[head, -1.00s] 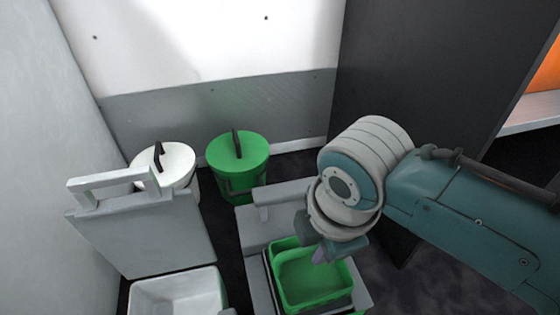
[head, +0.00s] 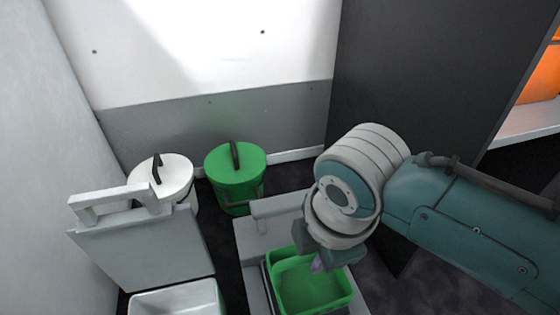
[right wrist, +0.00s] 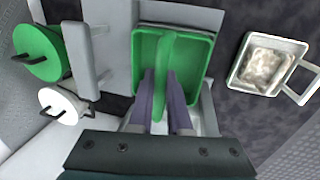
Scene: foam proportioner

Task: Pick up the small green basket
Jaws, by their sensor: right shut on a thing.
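The small green basket (head: 312,289) is a rectangular tray-like basket on a pale grey stand at the bottom of the head view. The right wrist view shows it from above, with a green strip (right wrist: 165,60) running lengthwise over its middle, perhaps its handle. My right gripper (head: 320,265) is over the basket. Its two purple-grey fingers (right wrist: 161,85) lie on either side of the green strip and are shut on it. In the head view the fingertips are mostly hidden by the wrist. I cannot tell whether the basket is clear of the stand. My left gripper is not in view.
A green lidded bucket (head: 235,178) and a white lidded bucket (head: 164,178) stand behind. A grey panel (head: 147,248) and white bin (head: 175,300) are at left. A dark partition (head: 415,80) rises behind my right arm. A pale container (right wrist: 263,66) sits right in the wrist view.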

